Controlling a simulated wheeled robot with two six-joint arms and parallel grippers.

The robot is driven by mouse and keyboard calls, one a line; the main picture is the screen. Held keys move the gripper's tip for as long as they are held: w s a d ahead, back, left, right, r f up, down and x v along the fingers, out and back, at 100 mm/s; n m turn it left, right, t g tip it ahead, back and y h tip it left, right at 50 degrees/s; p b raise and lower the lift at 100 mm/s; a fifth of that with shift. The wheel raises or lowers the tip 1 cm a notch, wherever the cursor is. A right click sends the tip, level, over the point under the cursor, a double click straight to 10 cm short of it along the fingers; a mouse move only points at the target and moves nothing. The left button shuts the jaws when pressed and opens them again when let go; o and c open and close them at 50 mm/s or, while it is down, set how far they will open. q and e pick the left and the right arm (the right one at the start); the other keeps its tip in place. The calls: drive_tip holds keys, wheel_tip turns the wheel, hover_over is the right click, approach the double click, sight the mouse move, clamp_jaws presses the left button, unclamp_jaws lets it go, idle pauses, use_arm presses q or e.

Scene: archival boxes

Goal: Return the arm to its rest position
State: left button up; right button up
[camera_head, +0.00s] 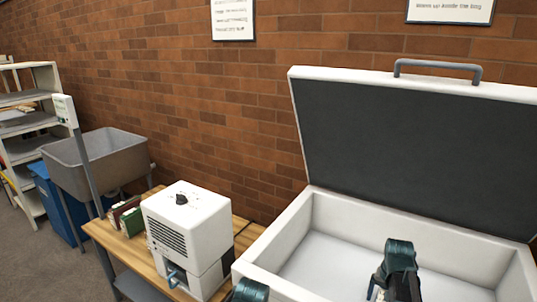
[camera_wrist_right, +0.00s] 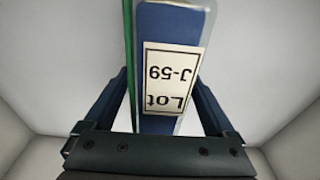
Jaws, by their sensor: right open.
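My right arm (camera_head: 398,262) reaches down into the open white chest (camera_head: 300,215); its jaws are mostly hidden in the head view. In the right wrist view my right gripper (camera_wrist_right: 161,85) is open, with one finger on each side of a blue item (camera_wrist_right: 156,122). The blue item has a white label (camera_wrist_right: 172,75) reading "Lot J-59", upside down in this view. A thin green item (camera_wrist_right: 129,50) stands against its left side. I cannot tell whether the fingers touch either item. Only a small part of my left arm shows at the bottom edge of the head view; its jaws are out of frame.
The chest's raised lid (camera_head: 410,150) with a grey handle (camera_head: 437,66) stands behind my right arm. To the left, a white machine (camera_head: 187,225) and small books (camera_head: 128,217) sit on a wooden table (camera_head: 105,235). Beyond are a grey bin (camera_head: 95,165) and a shelf (camera_head: 30,130).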

drive_tip(key=shift+r, duration=0.15)
drive_tip(key=r+p, duration=0.4)
drive_tip(key=s+r+p, duration=0.1)
drive_tip(key=r+p, duration=0.7)
drive_tip(key=shift+s+a, duration=0.15)
drive_tip(key=shift+a, duration=0.25)
drive_tip(key=f+b, duration=0.4)
drive_tip(key=w+f+b, duration=0.1)
drive_tip(key=f+b, duration=0.7)
drive_tip(key=f, duration=0.1)
drive_tip(key=shift+w+d+b, duration=0.15)
drive_tip(key=shift+d+b, duration=0.2)
drive_tip(key=shift+d, duration=0.05)
wheel_tip(320, 180, up, 11)
drive_tip(key=p, duration=1.1)
